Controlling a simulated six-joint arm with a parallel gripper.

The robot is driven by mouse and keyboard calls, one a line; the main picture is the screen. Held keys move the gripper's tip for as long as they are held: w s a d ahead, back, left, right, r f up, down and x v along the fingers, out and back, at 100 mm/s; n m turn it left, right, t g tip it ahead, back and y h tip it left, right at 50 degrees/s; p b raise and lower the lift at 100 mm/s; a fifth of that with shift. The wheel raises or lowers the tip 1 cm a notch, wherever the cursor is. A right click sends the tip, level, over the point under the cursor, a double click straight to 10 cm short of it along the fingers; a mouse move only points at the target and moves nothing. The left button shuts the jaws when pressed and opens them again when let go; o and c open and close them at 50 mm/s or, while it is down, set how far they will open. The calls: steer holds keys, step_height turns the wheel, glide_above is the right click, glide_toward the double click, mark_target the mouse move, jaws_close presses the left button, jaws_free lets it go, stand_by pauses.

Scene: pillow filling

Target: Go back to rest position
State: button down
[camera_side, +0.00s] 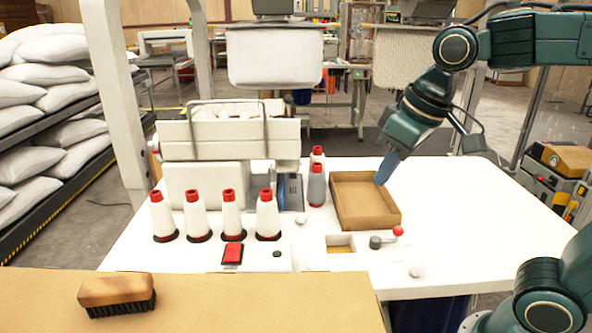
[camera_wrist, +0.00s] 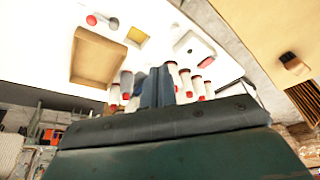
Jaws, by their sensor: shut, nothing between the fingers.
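My gripper (camera_side: 380,181) points down and to the left in the side view. Its blue-grey fingers are together and hold nothing. The fingertips appear over the right part of a shallow brown cardboard tray (camera_side: 350,222) on the white table; their height above it is hard to tell. In the wrist view my gripper (camera_wrist: 157,72) shows shut fingers in front of the thread cones, and the tray (camera_wrist: 97,58) lies to their left. The tray looks empty.
White thread cones with red tops (camera_side: 195,218) stand on the white table (camera_side: 470,215) left of the tray. A wooden brush (camera_side: 117,291) lies on the brown board. The table's right side is clear.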

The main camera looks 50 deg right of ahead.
steer(key=s+d+f+t, duration=0.1)
steer(key=s+d+f, duration=0.1)
steer(key=s, duration=0.6)
steer(key=shift+s+d+f+m+t, duration=0.3)
steer(key=shift+s+d+f+m, duration=0.1)
steer(key=shift+f, duration=0.35)
